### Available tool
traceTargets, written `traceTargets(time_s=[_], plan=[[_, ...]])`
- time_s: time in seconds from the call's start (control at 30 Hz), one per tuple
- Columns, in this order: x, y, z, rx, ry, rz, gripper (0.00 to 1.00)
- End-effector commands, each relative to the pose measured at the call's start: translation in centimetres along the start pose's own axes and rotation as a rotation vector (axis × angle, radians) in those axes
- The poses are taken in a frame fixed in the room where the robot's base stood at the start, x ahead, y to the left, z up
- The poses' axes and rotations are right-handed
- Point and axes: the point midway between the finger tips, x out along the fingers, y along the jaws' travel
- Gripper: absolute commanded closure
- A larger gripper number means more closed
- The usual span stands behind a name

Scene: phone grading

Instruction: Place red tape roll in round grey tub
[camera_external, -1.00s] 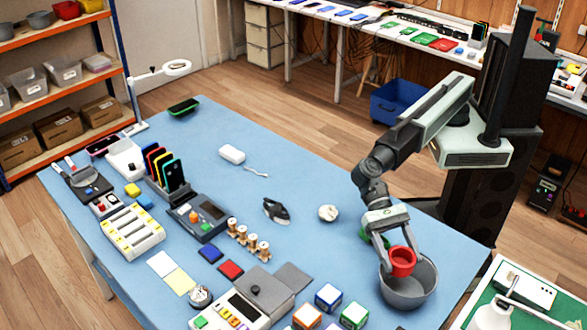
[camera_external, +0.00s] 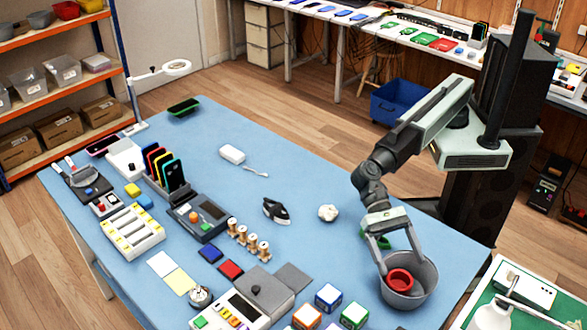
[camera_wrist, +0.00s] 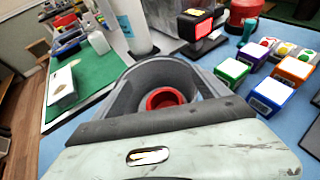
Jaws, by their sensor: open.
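The round grey tub (camera_external: 425,290) stands at the table's near right corner. The red tape roll (camera_external: 400,281) lies inside it, toward the left of its inside. In the wrist view the roll (camera_wrist: 163,97) also shows down inside the tub (camera_wrist: 172,68). My gripper (camera_external: 402,262) is over the tub with its fingers spread apart, pointing down. It is open, and the roll sits below the fingertips, free of them. The lower part of the roll is hidden by the tub wall.
A green roll (camera_external: 378,240) lies behind the tub, partly hidden by my gripper. Coloured boxes (camera_external: 354,314) stand left of the tub, near the table's front edge. A crumpled white item (camera_external: 328,212) lies farther back. The blue table between is mostly clear.

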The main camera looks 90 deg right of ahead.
Motion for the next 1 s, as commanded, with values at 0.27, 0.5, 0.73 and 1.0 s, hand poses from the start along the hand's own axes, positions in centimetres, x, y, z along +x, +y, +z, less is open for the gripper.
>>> traceTargets(time_s=[0.27, 0.5, 0.73, 1.0], plan=[[-2.3, 0.1, 1.5, 0.002, 0.0, -0.003, 0.15], [-8.7, 0.1, 1.6, 0.001, 0.0, -0.003, 0.15], [-12.1, 0.0, 1.3, 0.001, 0.0, -0.001, 0.15], [-12.5, 0.0, 1.1, 0.0, 0.0, 0.0, 0.15]])
